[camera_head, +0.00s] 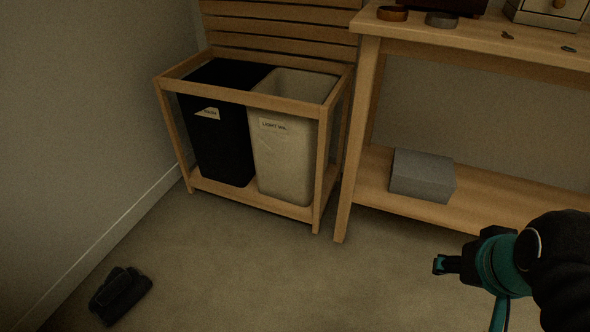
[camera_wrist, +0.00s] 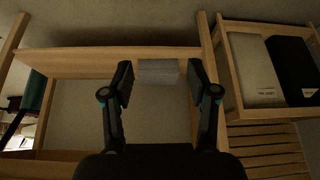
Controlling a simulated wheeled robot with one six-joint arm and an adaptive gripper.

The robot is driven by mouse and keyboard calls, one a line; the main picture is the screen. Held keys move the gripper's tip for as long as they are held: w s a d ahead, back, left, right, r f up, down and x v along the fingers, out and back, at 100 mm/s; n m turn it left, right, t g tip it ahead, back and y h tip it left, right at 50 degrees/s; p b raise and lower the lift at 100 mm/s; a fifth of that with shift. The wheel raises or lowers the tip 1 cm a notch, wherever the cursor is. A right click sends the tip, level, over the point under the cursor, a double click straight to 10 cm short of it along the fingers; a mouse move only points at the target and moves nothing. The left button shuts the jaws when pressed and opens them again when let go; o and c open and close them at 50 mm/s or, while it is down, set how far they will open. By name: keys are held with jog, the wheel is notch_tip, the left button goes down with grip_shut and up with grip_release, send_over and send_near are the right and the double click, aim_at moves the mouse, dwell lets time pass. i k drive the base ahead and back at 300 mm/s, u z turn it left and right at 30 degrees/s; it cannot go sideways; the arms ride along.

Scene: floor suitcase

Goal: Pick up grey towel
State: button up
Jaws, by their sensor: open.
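A grey block-shaped item (camera_head: 422,175), which looks like the folded grey towel, lies on the lower shelf of the wooden table. In the wrist view the grey item (camera_wrist: 158,72) shows beyond and between my fingertips. My gripper (camera_head: 440,264) is at the lower right of the head view, in front of the shelf and apart from the item. In the wrist view my gripper (camera_wrist: 160,84) has its two fingers spread wide with nothing held between them.
The wooden table (camera_head: 355,135) has its front leg left of the grey item. A wooden rack (camera_head: 320,180) holds a black bin (camera_head: 222,145) and a cream bin (camera_head: 282,165). A dark bundle (camera_head: 120,294) lies on the floor at the lower left. The middle floor is clear.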

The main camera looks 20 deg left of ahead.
aim_at(123, 288)
jog(key=u, duration=2.05)
jog(key=k, duration=0.55)
jog(key=z, duration=1.05)
jog(key=i, duration=1.65)
jog(key=u, duration=1)
jog(key=i, duration=0.35)
jog(key=u, duration=0.4)
